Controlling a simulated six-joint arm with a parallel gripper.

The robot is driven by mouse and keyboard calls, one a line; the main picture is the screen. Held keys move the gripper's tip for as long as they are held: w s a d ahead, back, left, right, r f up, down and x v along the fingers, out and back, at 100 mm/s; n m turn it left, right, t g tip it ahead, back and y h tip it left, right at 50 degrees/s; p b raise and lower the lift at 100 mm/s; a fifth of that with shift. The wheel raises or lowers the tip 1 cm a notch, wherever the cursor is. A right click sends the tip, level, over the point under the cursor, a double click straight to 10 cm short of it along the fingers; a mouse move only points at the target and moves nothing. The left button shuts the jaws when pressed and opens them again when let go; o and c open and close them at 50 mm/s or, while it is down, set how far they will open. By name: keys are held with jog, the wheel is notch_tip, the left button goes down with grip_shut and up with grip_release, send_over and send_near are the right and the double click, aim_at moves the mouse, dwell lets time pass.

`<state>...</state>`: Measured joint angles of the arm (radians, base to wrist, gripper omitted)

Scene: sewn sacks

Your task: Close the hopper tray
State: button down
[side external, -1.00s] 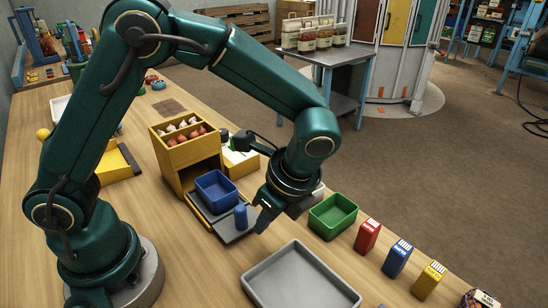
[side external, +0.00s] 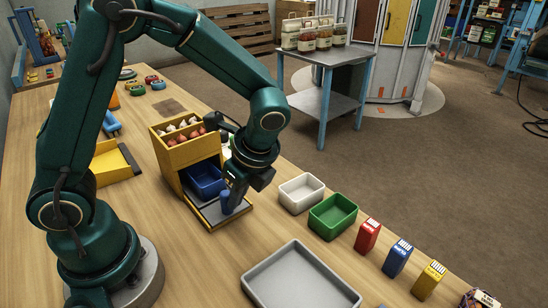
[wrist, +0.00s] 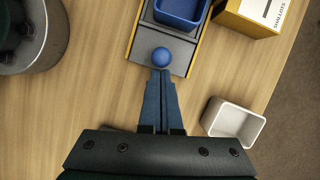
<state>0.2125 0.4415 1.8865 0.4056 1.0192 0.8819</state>
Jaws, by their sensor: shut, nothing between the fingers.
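The yellow hopper (side external: 187,158) stands on the wooden table, with white and reddish bulbs in its top compartments. Its dark grey tray (side external: 212,214) sticks partly out of the low front opening. A blue bin (side external: 207,187) sits on the tray, its rear part under the hopper; it also shows in the wrist view (wrist: 180,14). A blue round-topped knob (side external: 226,202) stands at the tray's outer end. My gripper (side external: 236,198) is shut and empty, at the outer side of the knob. In the wrist view its fingertips (wrist: 157,74) appear to meet the knob (wrist: 162,57).
A white bin (side external: 300,193) and a green bin (side external: 332,216) stand to the right of my gripper. A large grey tray (side external: 300,280) lies in front. Red, blue and yellow boxes (side external: 397,258) line the table edge. A yellow open stand (side external: 115,165) is left of the hopper.

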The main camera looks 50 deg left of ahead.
aim_at(215, 189)
jog(key=a, duration=0.6)
jog(key=shift+a, duration=0.35)
